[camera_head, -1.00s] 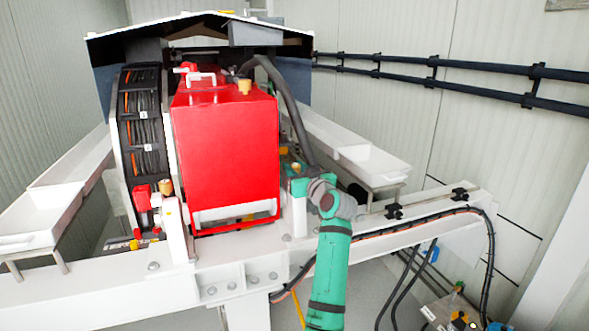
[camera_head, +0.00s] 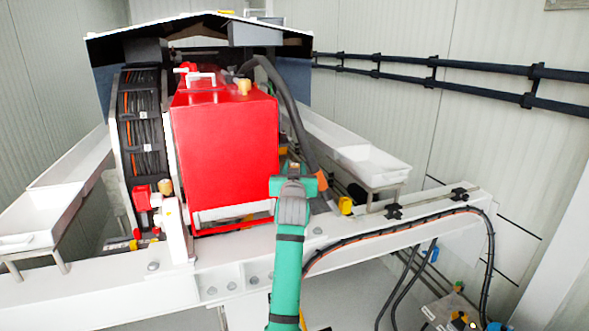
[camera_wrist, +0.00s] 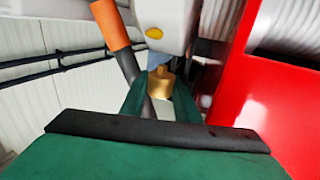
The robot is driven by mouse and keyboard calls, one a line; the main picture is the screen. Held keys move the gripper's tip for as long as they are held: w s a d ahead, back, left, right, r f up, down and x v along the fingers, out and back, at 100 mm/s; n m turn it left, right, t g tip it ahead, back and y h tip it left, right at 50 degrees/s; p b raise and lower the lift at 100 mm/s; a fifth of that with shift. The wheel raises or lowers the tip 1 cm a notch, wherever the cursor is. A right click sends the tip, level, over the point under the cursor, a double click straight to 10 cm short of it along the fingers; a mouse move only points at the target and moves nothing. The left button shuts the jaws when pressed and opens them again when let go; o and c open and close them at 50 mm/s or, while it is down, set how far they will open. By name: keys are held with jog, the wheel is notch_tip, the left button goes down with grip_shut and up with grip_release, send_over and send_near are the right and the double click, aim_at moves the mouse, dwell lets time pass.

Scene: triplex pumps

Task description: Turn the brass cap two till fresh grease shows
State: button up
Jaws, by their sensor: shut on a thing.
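A brass cap (camera_wrist: 160,82) stands between the green fingers of my gripper (camera_wrist: 161,98) in the wrist view. The gripper is shut on it, and the fingers hide parts of its sides. In the head view my gripper (camera_head: 293,180) is at the right side of the red pump housing, with a little of the same cap (camera_head: 294,169) showing. I see no number on the cap and cannot make out any grease. Another brass cap (camera_head: 244,87) is on top of the red housing, and another (camera_head: 166,187) is at its lower left.
The red housing (camera_head: 225,150) stands close to the left of my gripper. A dark hose (camera_head: 298,125) with an orange end (camera_head: 321,181) runs close on the right. A white beam (camera_head: 400,225) carries a cable. A yellow part (camera_head: 345,205) sits right of my gripper.

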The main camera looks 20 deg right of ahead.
jog(key=shift+d, duration=0.1)
dwell(0.3)
jog(key=o, duration=1)
jog(key=shift+o, duration=0.2)
jog(key=shift+a, duration=0.2)
